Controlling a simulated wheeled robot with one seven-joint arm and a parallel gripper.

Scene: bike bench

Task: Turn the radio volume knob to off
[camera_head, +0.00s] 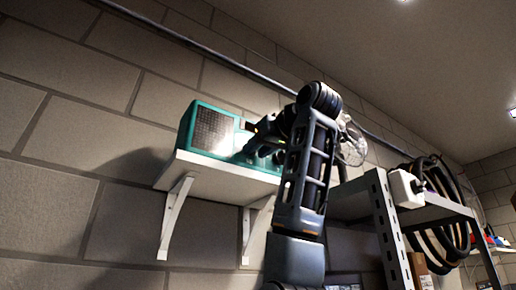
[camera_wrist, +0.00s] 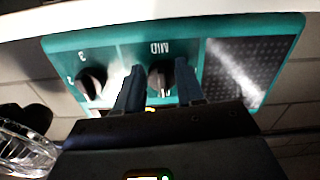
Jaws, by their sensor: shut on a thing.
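The teal radio (camera_head: 189,123) stands on a white wall shelf, its left part with a dark speaker grille visible in the head view. The wrist view shows the radio's face (camera_wrist: 125,45) upside down. There, a dark knob (camera_wrist: 160,80) beside the inverted word "MID" sits between the two fingers of my gripper (camera_wrist: 159,88), which is shut on it. A second dark knob (camera_wrist: 93,83), with number marks around it, is to the left, clear of the fingers. In the head view my gripper (camera_head: 258,145) is at the radio's front, and my arm hides the radio's right part.
The white shelf (camera_head: 215,175) hangs on brackets against a block wall. A clear glass object (camera_head: 353,147) is right of my arm; clear glass also shows in the wrist view (camera_wrist: 25,150). A metal rack (camera_head: 385,225) with black hoops (camera_head: 450,190) stands to the right.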

